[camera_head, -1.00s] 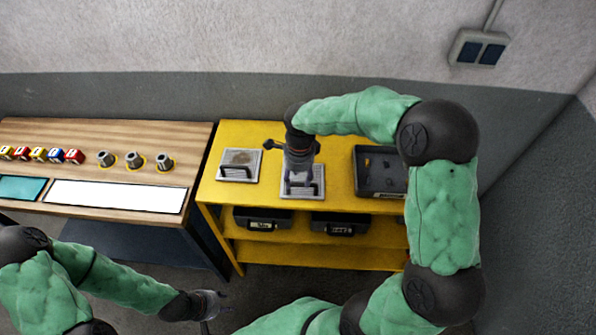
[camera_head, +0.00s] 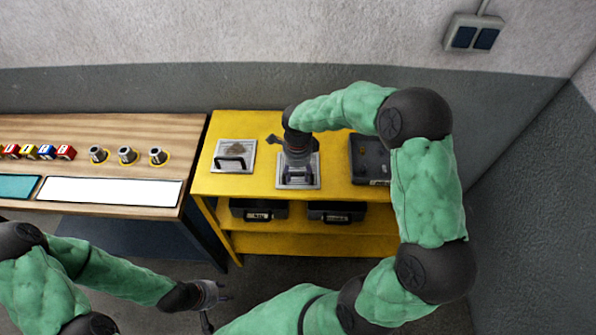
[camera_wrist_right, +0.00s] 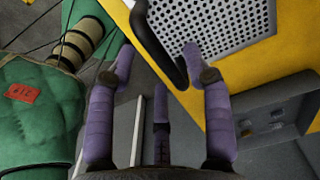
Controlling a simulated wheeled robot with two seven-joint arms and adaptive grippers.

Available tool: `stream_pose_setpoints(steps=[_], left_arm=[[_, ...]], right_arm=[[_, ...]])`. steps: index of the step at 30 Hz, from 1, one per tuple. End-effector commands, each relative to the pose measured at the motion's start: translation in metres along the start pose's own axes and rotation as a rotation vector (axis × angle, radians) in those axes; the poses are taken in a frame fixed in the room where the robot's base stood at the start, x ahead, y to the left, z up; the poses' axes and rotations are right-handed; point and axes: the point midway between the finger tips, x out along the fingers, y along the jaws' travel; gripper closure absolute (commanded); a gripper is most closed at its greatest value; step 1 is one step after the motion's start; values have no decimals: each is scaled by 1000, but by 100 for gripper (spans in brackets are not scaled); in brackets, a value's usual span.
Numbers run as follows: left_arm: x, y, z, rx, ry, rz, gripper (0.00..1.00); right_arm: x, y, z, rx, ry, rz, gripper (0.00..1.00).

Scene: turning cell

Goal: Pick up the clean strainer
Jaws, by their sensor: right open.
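The clean strainer (camera_head: 312,174) is a grey perforated plate on top of the yellow table, with no stain visible on its exposed part. My right gripper (camera_head: 299,176) is directly over it and hides its handle in the head view. In the right wrist view, the strainer's holed plate (camera_wrist_right: 228,22) and black handle (camera_wrist_right: 157,42) show. The handle reaches in between the spread purple fingers of the right gripper (camera_wrist_right: 158,70), close to the right-hand finger. The gripper is open and holds nothing. My left gripper (camera_head: 220,306) is empty, low over the floor, with its fingers apart.
A second strainer (camera_head: 234,157) with a brown stain lies left on the yellow table (camera_head: 262,184). A dark tray (camera_head: 369,172) is at right, partly behind my arm. Black bins (camera_head: 258,211) stand on the shelf below. A wooden bench (camera_head: 190,130) with several metal parts stands left.

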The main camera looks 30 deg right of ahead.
Motion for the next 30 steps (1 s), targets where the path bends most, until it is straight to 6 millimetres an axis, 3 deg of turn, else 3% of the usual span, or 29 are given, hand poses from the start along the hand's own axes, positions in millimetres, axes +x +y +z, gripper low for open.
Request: stream_pose_setpoints(steps=[5,12,18,30], left_arm=[[2,-1,0,0,0,0,60],[2,-1,0,0,0,0,60],[2,-1,0,0,0,0,60],[2,-1,0,0,0,0,60]], right_arm=[[24,0,-1,0,0,2,49],[27,-1,0,0,0,0,49],[27,-1,0,-1,0,0,100],[25,-2,0,0,-1,-2,100]])
